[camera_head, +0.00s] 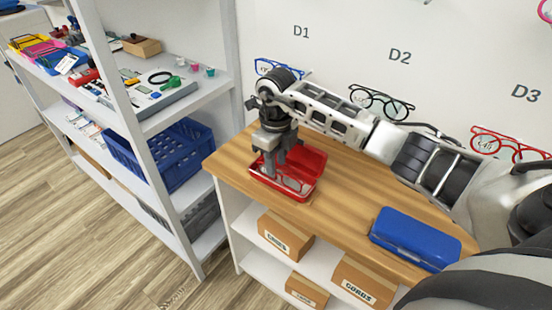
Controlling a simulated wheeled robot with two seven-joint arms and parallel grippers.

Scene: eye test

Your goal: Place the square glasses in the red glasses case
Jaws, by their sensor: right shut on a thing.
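The red glasses case (312,163) lies open on the wooden counter, its lid raised at the back. My right gripper (277,172) points down into the case and is shut on a pair of glasses (293,184). The glasses show as a thin frame low inside the case, partly hidden by the fingers; I cannot tell their exact shape or whether they touch the bottom. My left gripper is not in view.
A closed blue case (415,238) lies on the counter (345,190) at the right. Blue glasses (264,67), black glasses (380,103) and red glasses (490,142) are on the wall behind. A shelf (190,100) with a blue crate (185,155) stands left. Cardboard boxes sit below the counter.

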